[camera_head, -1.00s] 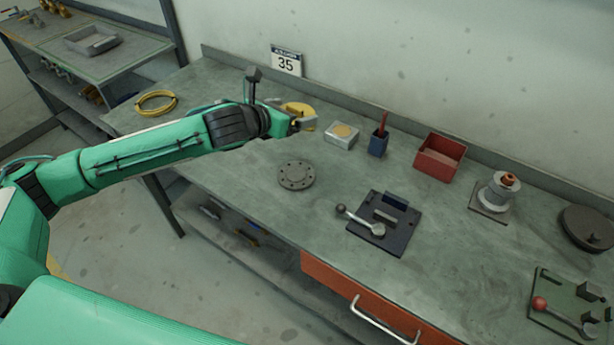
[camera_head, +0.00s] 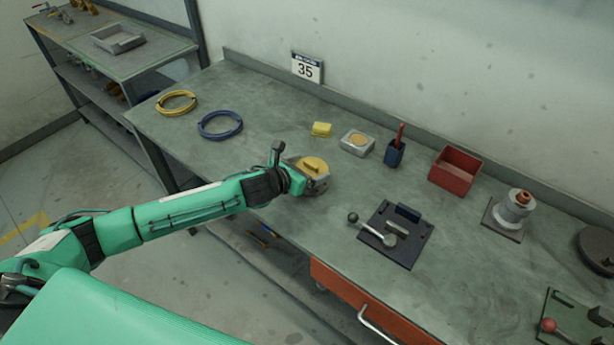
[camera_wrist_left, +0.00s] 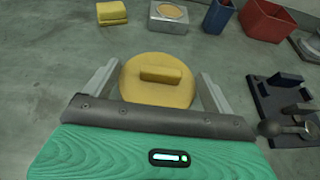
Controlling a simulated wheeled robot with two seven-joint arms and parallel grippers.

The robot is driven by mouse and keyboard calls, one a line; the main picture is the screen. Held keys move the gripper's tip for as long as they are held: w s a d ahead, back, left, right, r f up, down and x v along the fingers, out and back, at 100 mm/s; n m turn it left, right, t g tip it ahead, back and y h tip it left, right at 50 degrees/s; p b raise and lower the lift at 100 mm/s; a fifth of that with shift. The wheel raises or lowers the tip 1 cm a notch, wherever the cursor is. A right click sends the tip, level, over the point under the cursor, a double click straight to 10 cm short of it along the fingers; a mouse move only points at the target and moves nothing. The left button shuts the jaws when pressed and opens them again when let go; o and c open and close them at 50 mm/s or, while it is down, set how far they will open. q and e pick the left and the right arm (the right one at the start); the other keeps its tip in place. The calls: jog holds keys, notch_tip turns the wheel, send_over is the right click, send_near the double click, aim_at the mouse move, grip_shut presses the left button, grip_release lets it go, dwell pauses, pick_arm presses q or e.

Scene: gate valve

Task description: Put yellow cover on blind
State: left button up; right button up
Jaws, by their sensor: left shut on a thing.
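The yellow cover (camera_head: 313,165) is a round disc with a raised bar handle on top. My left gripper (camera_head: 308,176) is shut on it, with one finger on each side of the disc. The cover also shows in the left wrist view (camera_wrist_left: 158,83), lying level between the fingertips (camera_wrist_left: 157,88). The blind, a grey round flange with bolt holes in the earlier head view, is now hidden under the cover and gripper. I cannot tell whether the cover touches it. My right gripper is not in view.
A lever fixture (camera_head: 396,235) stands close to the right of the gripper. Behind are a yellow block (camera_head: 321,129), a grey box (camera_head: 357,146), a blue pen holder (camera_head: 394,154) and a red bin (camera_head: 455,172). Yellow (camera_head: 177,102) and blue (camera_head: 220,125) coils lie at left.

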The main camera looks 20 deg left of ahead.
pick_arm(q)
notch_tip(320, 180, down, 4)
jog(key=shift+r, duration=0.15)
jog(key=shift+f, duration=0.2)
jog(key=o, duration=0.7)
jog(key=shift+o, duration=0.2)
jog(key=shift+r, duration=0.15)
jog(key=shift+s+a+r, duration=0.1)
jog(key=shift+s, duration=0.05)
jog(key=b+v, duration=0.1)
jog(key=v, duration=0.9)
jog(key=shift+s+a+b, duration=0.1)
jog(key=shift+s+b, duration=0.2)
jog(key=shift+b, duration=0.1)
jog(key=shift+s+a+r, duration=0.2)
jog(key=shift+s+r, duration=0.05)
jog(key=shift+s, duration=0.2)
